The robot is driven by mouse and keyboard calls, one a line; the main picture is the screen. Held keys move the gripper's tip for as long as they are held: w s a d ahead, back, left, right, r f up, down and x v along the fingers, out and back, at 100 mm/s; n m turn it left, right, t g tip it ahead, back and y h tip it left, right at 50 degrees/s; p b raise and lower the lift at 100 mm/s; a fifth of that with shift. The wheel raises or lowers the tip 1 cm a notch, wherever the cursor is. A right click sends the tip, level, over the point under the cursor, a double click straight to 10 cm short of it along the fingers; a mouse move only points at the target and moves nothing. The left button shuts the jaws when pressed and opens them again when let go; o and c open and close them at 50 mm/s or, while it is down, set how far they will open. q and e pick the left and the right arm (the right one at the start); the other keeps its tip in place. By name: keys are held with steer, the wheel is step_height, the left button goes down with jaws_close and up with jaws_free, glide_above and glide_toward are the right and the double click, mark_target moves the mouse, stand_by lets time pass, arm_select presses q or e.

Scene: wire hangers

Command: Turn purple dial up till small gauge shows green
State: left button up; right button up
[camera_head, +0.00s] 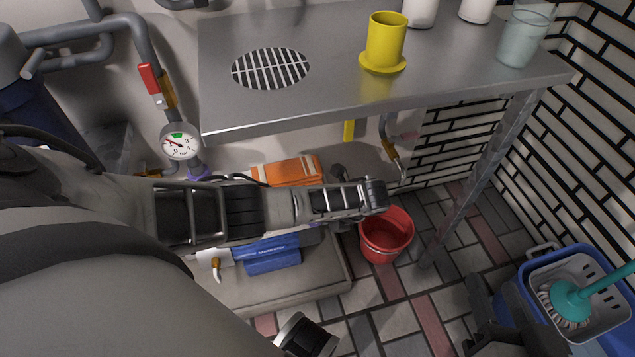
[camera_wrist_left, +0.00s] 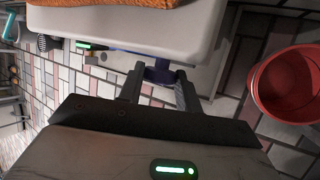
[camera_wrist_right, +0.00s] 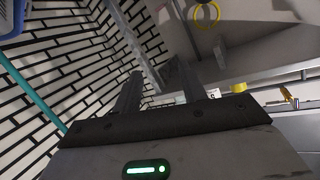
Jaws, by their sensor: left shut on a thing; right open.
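The small white gauge (camera_head: 180,141) hangs on the pipe at the left in the head view. Its red needle appears to point left, outside the green band at the top. A purple piece (camera_head: 198,173), apparently the dial, shows below the gauge, partly hidden by my left arm. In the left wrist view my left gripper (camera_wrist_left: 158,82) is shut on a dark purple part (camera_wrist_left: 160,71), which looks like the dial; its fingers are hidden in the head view. My right gripper (camera_head: 492,292) is open and empty at the lower right, and its spread fingers show in the right wrist view (camera_wrist_right: 160,85).
Below are a red bucket (camera_head: 386,238), orange (camera_head: 287,171) and blue (camera_head: 272,256) items by a grey slab (camera_head: 300,293). A blue bucket with a teal brush (camera_head: 568,298) stands near my right gripper.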

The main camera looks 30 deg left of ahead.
arm_select(q)
steer(key=shift+w+d+f+m+g+y+b, duration=0.2)
steer(key=shift+g+y+b, duration=0.5)
steer(key=shift+b, duration=0.95)
steer(key=shift+s+f+m+g+y+b, duration=0.1)
steer(key=shift+m+g+y+b, duration=0.45)
steer(key=shift+b, duration=1.15)
steer(key=shift+w+d+f+m+g+y+b, duration=0.15)
steer(key=shift+g+y+b, duration=0.7)
steer(key=shift+b, duration=0.8)
arm_select(e)
step_height(320, 180, up, 11)
steer(key=w+n+t+y, duration=0.2)
steer(key=n+t+y, duration=0.3)
steer(key=t+y, duration=0.1)
steer(key=shift+a+f, duration=0.2)
steer(key=shift+a, duration=0.1)
arm_select(q)
steer(key=shift+s, duration=0.15)
arm_select(e)
steer(key=shift+w, duration=0.1)
arm_select(q)
steer(key=o, duration=0.9)
steer(key=shift+o, duration=0.2)
steer(key=shift+a, duration=0.1)
steer(key=shift+r, duration=0.15)
